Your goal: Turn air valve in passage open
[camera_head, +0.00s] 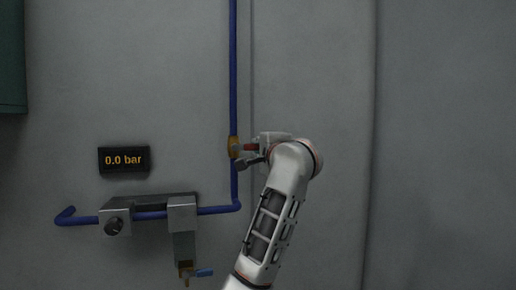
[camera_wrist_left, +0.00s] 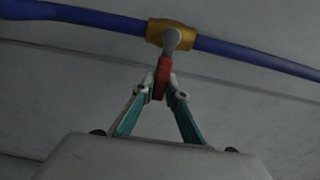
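The air valve has a brass-yellow body (camera_head: 233,147) on a vertical blue pipe. Its red handle (camera_head: 250,147) points right, across the pipe. In the left wrist view, the valve body (camera_wrist_left: 172,35) has a grey stem, and the red handle (camera_wrist_left: 162,76) extends from it towards my gripper, crosswise to the pipe. My left gripper (camera_head: 253,153) is at the handle, right of the pipe. Its teal fingers (camera_wrist_left: 163,88) converge with one tip on each side of the red handle, seemingly touching it. My right gripper is not in view.
A black display (camera_head: 124,160) on the grey wall reads 0.0 bar. Below it, a grey metal bracket (camera_head: 182,218) carries the blue pipe's lower run. The wall to the right is bare.

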